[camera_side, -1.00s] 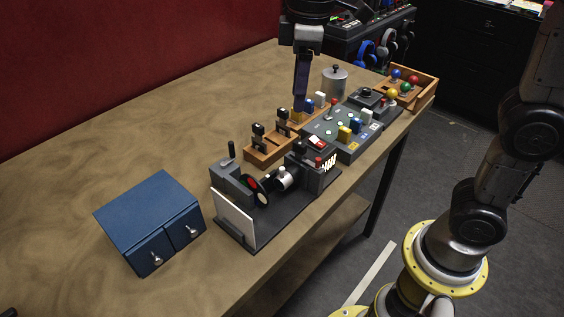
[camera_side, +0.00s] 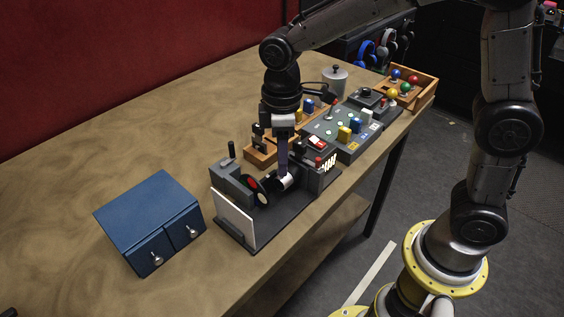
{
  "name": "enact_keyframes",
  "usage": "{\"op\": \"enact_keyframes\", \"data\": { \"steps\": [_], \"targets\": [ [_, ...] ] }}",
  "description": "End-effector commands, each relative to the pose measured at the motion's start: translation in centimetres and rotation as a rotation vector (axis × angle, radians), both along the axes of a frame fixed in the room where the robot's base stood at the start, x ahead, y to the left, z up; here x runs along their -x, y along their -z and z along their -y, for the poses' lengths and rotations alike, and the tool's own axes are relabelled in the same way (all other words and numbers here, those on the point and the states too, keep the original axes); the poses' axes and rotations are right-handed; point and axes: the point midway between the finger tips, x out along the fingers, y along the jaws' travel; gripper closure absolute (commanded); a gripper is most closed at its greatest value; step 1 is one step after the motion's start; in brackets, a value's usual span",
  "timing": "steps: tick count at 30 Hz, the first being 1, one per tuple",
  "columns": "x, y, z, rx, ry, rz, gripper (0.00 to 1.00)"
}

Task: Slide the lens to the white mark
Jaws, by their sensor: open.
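The small projector rig (camera_side: 290,208) stands on a dark base near the table's front edge. A silver-and-black cylinder that looks like the lens (camera_side: 289,183) sits in its middle, partly hidden by my gripper. My gripper (camera_side: 284,174) points down right at this cylinder, with its fingers open. I cannot tell whether they touch it or stand around it. A dark wheel with red and pale discs (camera_side: 257,190) is left of the lens. A white screen (camera_side: 234,217) stands at the rig's left end. I cannot make out a white mark on the rig.
A blue two-drawer box (camera_side: 150,220) stands to the left. A wooden rack (camera_side: 259,155) is close behind the rig. A grey button panel (camera_side: 345,132), a metal canister (camera_side: 335,80) and a wooden tray of coloured balls (camera_side: 408,88) are farther right. The table's left side is clear.

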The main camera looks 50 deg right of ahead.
Motion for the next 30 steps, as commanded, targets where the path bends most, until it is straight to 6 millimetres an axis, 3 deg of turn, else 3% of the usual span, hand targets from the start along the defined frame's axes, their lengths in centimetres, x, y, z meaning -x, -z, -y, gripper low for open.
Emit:
{"op": "enact_keyframes", "data": {
  "steps": [6,16,24,30],
  "targets": [
    [0.0,1.9,0.0,0.0,0.0,0.0,0.54],
    [0.0,2.1,0.0,0.0,0.0,0.0,0.54],
    [0.0,2.1,0.0,0.0,0.0,0.0,1.0],
    [0.0,2.1,0.0,-0.001,0.0,0.001,1.0]
  ]
}}
